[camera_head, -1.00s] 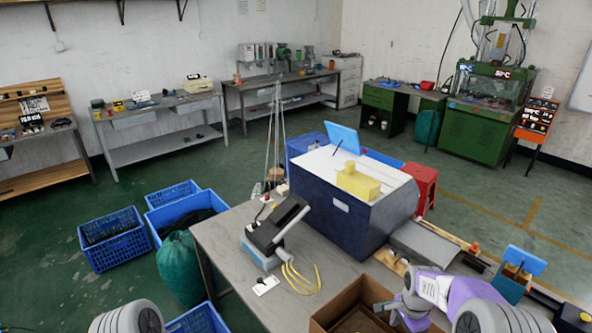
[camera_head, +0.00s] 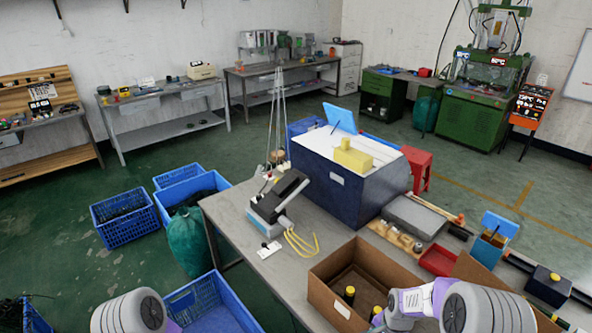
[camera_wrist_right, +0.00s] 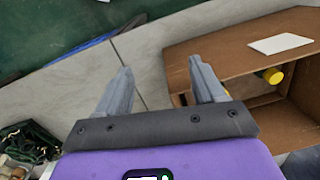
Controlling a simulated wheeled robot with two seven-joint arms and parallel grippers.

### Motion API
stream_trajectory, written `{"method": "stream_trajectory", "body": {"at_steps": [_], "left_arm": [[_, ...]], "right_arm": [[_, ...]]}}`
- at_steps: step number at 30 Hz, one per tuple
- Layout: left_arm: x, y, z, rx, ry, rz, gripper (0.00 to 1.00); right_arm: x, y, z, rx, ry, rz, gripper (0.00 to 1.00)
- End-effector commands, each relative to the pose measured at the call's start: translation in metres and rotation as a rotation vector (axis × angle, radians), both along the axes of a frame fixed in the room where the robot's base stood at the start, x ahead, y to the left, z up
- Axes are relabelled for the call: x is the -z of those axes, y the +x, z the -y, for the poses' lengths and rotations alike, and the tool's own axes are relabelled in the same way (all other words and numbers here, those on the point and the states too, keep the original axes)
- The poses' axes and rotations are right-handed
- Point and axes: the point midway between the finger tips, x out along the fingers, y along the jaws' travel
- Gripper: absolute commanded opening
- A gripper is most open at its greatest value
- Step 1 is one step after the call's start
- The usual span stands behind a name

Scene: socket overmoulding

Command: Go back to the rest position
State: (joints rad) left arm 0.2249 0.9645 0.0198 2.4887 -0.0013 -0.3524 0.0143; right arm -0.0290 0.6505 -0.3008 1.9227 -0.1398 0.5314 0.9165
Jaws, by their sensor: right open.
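My right gripper (camera_wrist_right: 162,85) is open and empty in the right wrist view, its two grey fingers apart over the table edge beside the cardboard box (camera_wrist_right: 205,48). In the head view my right arm comes in at the bottom right, in front of the box (camera_head: 322,284), and its fingertips are hard to make out there. Two dark items with yellow caps (camera_head: 349,291) stand in the box, and one yellow cap (camera_wrist_right: 272,76) shows in the wrist view. Only a grey link of my left arm shows at the bottom left; its gripper is out of view.
The grey table (camera_head: 235,215) carries a dark blue machine (camera_head: 340,200), a black-and-grey device (camera_head: 278,200) with yellow cables, and a red tray (camera_head: 437,261). Blue crates (camera_head: 125,222) and a green sack (camera_head: 188,243) stand on the floor to the left.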

Motion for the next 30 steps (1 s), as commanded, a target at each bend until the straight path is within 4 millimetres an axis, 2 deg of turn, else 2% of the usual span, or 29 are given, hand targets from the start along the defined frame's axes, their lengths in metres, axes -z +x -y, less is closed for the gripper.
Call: {"method": "stream_trajectory", "body": {"at_steps": [1,5,9,13,17,18,21,27,30], "left_arm": [[0.000,0.000,0.000,0.000,0.000,-0.001,0.60],[0.000,-0.001,0.000,0.001,0.000,-0.002,0.60],[0.000,-0.001,0.000,0.001,-0.001,-0.003,0.60],[0.000,-0.001,0.000,0.001,0.000,-0.002,0.60],[0.000,-0.001,0.000,0.001,0.000,-0.002,0.60],[0.019,-0.001,0.000,0.001,0.000,-0.001,0.60],[0.046,-0.002,0.000,0.001,-0.001,-0.003,0.60],[0.086,-0.002,0.000,0.001,-0.001,-0.003,0.60],[0.097,-0.002,0.000,0.001,0.000,-0.002,0.60]], "right_arm": [[0.015,-0.011,-0.009,-0.048,0.019,-0.004,0.69],[0.053,-0.040,-0.038,-0.203,0.075,0.018,0.69],[0.092,-0.090,-0.079,-0.409,0.151,0.062,0.69],[0.112,-0.141,-0.117,-0.599,0.215,0.126,0.69],[0.116,-0.189,-0.148,-0.766,0.258,0.197,0.69],[0.135,-0.179,-0.144,-0.756,0.243,0.205,0.69],[0.162,-0.178,-0.143,-0.755,0.240,0.205,0.69],[0.202,-0.177,-0.142,-0.754,0.240,0.205,0.69],[0.213,-0.177,-0.142,-0.754,0.239,0.204,0.69]]}}
